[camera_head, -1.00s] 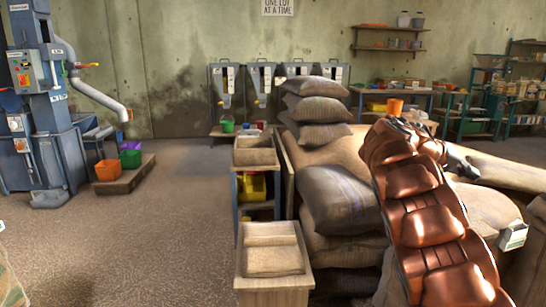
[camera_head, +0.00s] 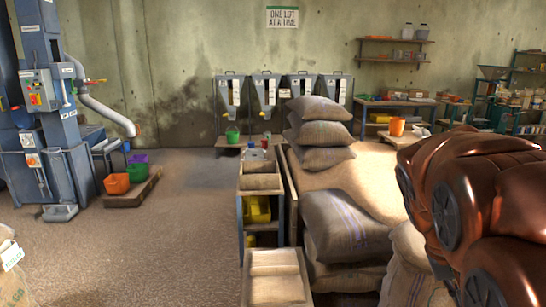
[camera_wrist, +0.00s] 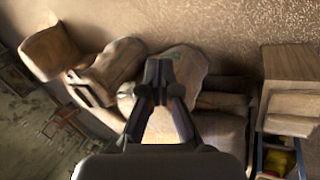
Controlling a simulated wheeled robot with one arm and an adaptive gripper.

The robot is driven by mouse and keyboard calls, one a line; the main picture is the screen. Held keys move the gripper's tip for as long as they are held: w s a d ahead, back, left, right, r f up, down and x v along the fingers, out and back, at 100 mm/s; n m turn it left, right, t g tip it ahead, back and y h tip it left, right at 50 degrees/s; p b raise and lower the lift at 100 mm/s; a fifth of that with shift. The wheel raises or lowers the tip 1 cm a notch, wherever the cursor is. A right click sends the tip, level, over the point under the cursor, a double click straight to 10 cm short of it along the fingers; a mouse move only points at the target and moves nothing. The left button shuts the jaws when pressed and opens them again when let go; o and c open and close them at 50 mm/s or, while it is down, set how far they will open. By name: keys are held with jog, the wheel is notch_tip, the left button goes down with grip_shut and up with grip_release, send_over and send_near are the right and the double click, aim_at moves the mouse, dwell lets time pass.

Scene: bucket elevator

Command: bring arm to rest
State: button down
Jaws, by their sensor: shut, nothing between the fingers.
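My arm (camera_head: 475,205), brown and segmented, is folded at the right edge of the head view. Its end is out of that picture. My gripper (camera_wrist: 159,72) shows in the wrist view with its dark fingertips together and nothing between them. It points toward burlap sacks, and one pale sack (camera_wrist: 180,68) lies beyond the fingertips. I cannot tell the distance between the fingers and the sacks.
Stacked sacks (camera_head: 345,225) stand close to my arm on its left. Wooden bins (camera_head: 276,277) stand left of the sacks. A blue bucket elevator (camera_head: 45,110) stands far left, with an orange bucket (camera_head: 117,184) nearby. The floor (camera_head: 150,250) between is clear.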

jog(key=s+a+n+g+y+p, duration=0.1)
jog(key=s+a+n+y+p, duration=0.2)
jog(key=s+a, duration=1.3)
jog(key=s+y+p, duration=0.2)
jog(key=p, duration=0.3)
jog(key=shift+a, duration=0.3)
